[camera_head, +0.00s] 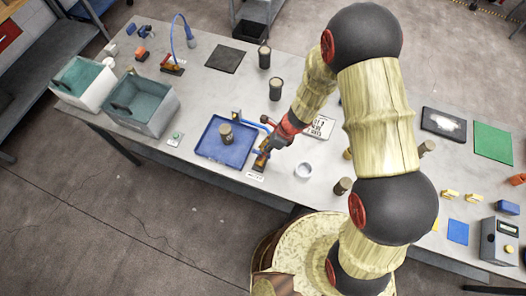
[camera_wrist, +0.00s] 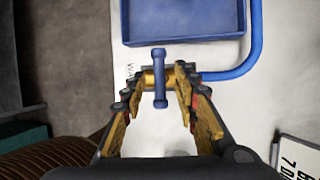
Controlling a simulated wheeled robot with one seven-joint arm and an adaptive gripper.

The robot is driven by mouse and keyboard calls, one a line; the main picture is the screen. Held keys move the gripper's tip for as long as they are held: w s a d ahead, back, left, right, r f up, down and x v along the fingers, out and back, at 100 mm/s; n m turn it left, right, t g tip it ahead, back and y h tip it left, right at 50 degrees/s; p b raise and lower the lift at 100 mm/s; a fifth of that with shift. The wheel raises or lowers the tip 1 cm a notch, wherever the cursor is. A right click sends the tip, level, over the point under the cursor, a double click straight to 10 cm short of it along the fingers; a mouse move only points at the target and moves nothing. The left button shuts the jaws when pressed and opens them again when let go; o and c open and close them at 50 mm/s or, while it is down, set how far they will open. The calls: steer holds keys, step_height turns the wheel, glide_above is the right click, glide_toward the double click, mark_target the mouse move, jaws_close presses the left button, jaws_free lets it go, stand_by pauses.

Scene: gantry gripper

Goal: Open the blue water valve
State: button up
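The blue valve handle (camera_wrist: 160,78) is a short bar with rounded ends, set across a brass valve body (camera_wrist: 150,79). In the wrist view it lies lengthwise between the two fingers of my gripper (camera_wrist: 159,88), with a gap on each side. The fingers are open and do not appear to touch it. A blue hose (camera_wrist: 236,72) runs from the valve's right side and bends up the picture. In the head view my gripper (camera_head: 270,146) is over the valve beside the blue tray, and hides most of the valve.
A blue tray (camera_head: 205,152) holding a dark cylinder (camera_head: 226,133) stands just left of the valve. A white cup (camera_head: 303,170) and a printed card (camera_head: 321,127) are to the right. Another brass fitting with a blue hose (camera_head: 174,38) stands at the back left.

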steer(key=shift+a+f, duration=0.1)
steer(key=shift+f, duration=0.15)
steer(key=shift+c, duration=0.6)
jaws_close()
